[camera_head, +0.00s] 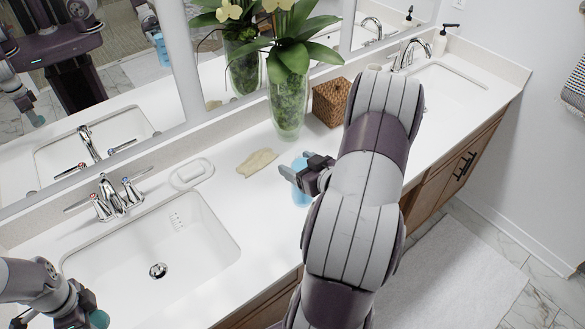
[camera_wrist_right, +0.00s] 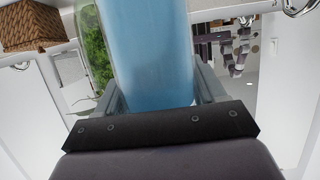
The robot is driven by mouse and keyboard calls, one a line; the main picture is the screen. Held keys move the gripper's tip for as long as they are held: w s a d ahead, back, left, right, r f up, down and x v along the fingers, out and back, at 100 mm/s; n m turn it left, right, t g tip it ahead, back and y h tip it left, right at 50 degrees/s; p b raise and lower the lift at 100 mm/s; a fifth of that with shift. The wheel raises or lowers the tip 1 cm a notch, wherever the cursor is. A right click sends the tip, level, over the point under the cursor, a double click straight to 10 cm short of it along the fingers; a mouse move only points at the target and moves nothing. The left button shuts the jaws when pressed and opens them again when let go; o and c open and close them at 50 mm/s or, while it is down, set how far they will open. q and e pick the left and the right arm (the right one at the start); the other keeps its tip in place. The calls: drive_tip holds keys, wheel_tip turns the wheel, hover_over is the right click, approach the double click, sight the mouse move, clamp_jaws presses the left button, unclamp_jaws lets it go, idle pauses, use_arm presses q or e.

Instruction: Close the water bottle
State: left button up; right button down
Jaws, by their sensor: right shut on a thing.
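The light blue water bottle (camera_head: 301,192) is by the front part of the white counter, mostly hidden behind my right gripper (camera_head: 300,178). In the right wrist view the blue bottle body (camera_wrist_right: 150,55) fills the space between the two fingers, which are shut on it. The bottle's top is out of that view, and I cannot see whether a lid is on it. My left gripper (camera_head: 84,312) is at the bottom left corner, away from the bottle. A round teal piece (camera_head: 98,319) shows at its fingers; I cannot tell whether they grip it.
A glass vase (camera_head: 288,105) with a plant and a wicker box (camera_head: 331,103) stand behind the bottle. A beige cloth (camera_head: 257,162) and a soap dish (camera_head: 191,173) lie to its left. A sink (camera_head: 150,245) opens between my grippers. A mirror runs along the back.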

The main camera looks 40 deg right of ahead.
drive_tip(key=shift+s+d+r, duration=0.25)
idle(0.3)
idle(0.6)
